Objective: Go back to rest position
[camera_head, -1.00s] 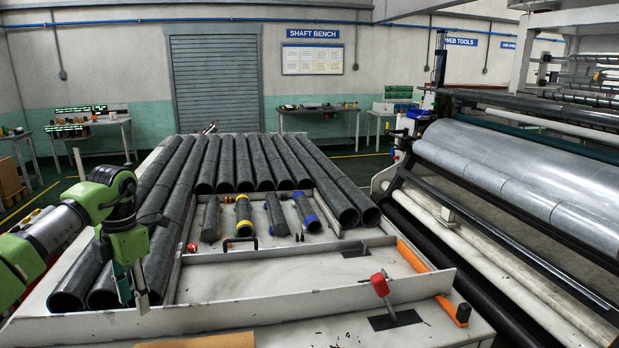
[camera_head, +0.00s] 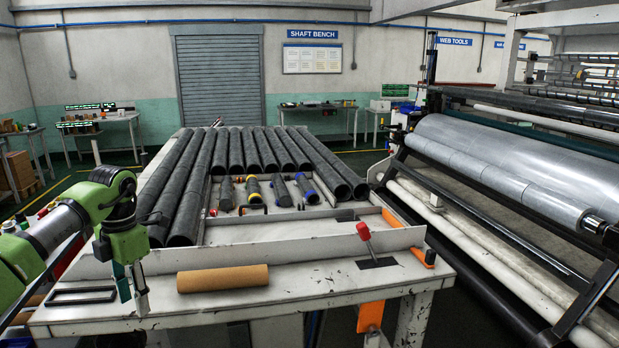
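My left arm comes in from the left with green joints. My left gripper (camera_head: 134,298) hangs down over the front left of the shaft bench (camera_head: 330,285), in front of the long dark tubes. Its two fingers are apart with nothing between them, so it looks open and empty. A brown cardboard-like tube (camera_head: 223,278) lies on the bench to its right, apart from it. My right gripper is not in view.
Long black tubes (camera_head: 236,152) and several short shafts (camera_head: 254,190) lie on the bench. A red-knobbed lever (camera_head: 364,232) stands at the front right. A black frame-shaped handle (camera_head: 80,296) lies left. The large roller machine (camera_head: 500,165) stands right.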

